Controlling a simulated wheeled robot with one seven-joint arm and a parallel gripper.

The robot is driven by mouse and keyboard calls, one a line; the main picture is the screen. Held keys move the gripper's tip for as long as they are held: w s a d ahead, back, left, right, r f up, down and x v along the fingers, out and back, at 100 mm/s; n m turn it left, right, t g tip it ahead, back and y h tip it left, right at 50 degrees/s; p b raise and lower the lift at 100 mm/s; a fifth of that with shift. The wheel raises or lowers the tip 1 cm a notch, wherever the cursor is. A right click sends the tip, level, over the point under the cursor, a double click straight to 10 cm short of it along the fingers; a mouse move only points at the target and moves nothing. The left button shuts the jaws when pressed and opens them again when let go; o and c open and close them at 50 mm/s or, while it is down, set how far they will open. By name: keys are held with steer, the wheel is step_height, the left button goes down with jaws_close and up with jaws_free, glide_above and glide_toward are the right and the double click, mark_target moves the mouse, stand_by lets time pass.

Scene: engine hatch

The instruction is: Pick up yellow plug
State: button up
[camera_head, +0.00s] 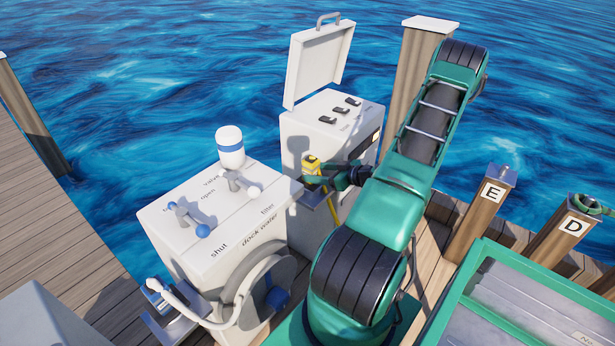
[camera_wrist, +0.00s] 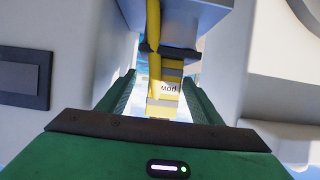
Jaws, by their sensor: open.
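The yellow plug (camera_head: 311,164) is at the left front side of the white box with the raised lid, with a yellow cable running down from it. In the wrist view the yellow plug (camera_wrist: 165,95) shows between the two green fingers, with dark lettering on it. My gripper (camera_head: 328,174) is at the plug from the right in the head view. In the wrist view my gripper (camera_wrist: 160,100) is open, one finger on each side of the plug. I cannot tell whether either finger touches it.
The white box (camera_head: 325,135) with switches has its lid (camera_head: 320,60) raised. A dock water box (camera_head: 215,215) with valves and a hose stands close at the left. Wooden posts marked E (camera_head: 480,210) and D (camera_head: 565,235) stand at the right. Water lies beyond the dock.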

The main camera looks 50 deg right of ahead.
mark_target(303, 171)
steer(key=shift+x, duration=0.85)
steer(key=shift+a+x, duration=0.2)
steer(key=shift+x, duration=1.1)
steer(key=shift+a+x, duration=0.15)
steer(key=shift+x, duration=1.15)
steer(key=shift+r, duration=0.15)
steer(key=c, duration=1.4)
steer(key=shift+o, duration=0.2)
step_height(303, 171, up, 25)
steer(key=shift+r, duration=0.25)
